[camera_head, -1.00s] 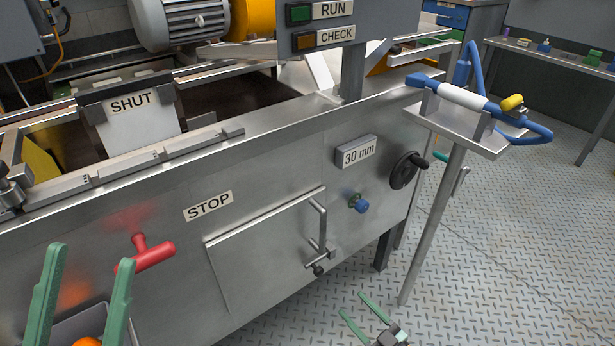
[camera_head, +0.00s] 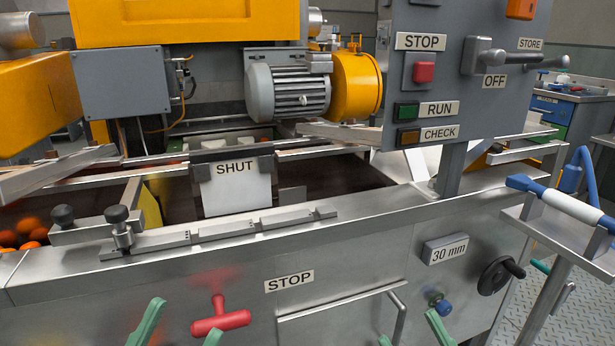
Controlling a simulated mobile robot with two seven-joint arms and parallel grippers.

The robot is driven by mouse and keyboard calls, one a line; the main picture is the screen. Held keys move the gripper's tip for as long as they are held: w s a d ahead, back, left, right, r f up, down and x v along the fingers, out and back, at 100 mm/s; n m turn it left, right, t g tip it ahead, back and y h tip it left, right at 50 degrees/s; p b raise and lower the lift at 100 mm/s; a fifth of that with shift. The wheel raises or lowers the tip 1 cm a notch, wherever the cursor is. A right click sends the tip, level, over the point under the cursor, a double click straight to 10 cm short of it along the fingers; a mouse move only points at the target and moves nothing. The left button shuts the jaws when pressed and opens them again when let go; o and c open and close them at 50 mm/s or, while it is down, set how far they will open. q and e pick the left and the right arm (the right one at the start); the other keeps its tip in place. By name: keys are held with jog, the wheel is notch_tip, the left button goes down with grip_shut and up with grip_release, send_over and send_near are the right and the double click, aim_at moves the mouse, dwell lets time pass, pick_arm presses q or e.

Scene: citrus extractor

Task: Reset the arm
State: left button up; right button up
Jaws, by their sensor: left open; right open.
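Only the finger ends of both show; the rest of both grippers is cut off below the picture.
The steel extractor front (camera_head: 350,255) spans the view, with a metal door handle (camera_head: 399,318) and a black crank (camera_head: 497,276). A control panel (camera_head: 462,60) with levers hangs above. A stand (camera_head: 570,235) holding a blue-and-white tool (camera_head: 572,207) is at right. Oranges (camera_head: 30,235) lie at left.

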jog(key=s+r+t+p, duration=0.1)
jog(key=s+r, duration=0.3)
jog(key=r, duration=0.3)
pick_arm(q)
jog(key=w+a+f+n+g+y+p, duration=0.3)
jog(key=w+f+n+g+y+p, duration=0.5)
jog(key=p, duration=0.9)
pick_arm(e)
jog(key=w+d+f+m+g+h, duration=0.2)
jog(key=w+f+m+g+h, duration=0.3)
jog(key=w+f+m+h, duration=0.3)
pick_arm(q)
jog(key=s+a+f+n+g+y+p, duration=0.1)
jog(key=s+f+g+y+p, duration=0.3)
jog(key=s+f+p, duration=0.4)
jog(key=s+n+y+p, duration=0.1)
jog(key=s+p, duration=0.1)
jog(key=p, duration=0.3)
jog(key=shift+a+f+g, duration=0.15)
jog(key=shift+a+g, duration=0.1)
jog(key=shift+g, duration=0.15)
pick_arm(e)
jog(key=s+d+f+m+g+h, duration=0.1)
jog(key=s+d+f+g+h, duration=0.1)
jog(key=s+f+g, duration=0.6)
jog(key=shift+s+f+m+h, duration=0.3)
jog(key=shift+s+f+h, duration=0.2)
jog(key=shift+s+h, duration=0.5)
jog(key=shift+s+d, duration=0.1)
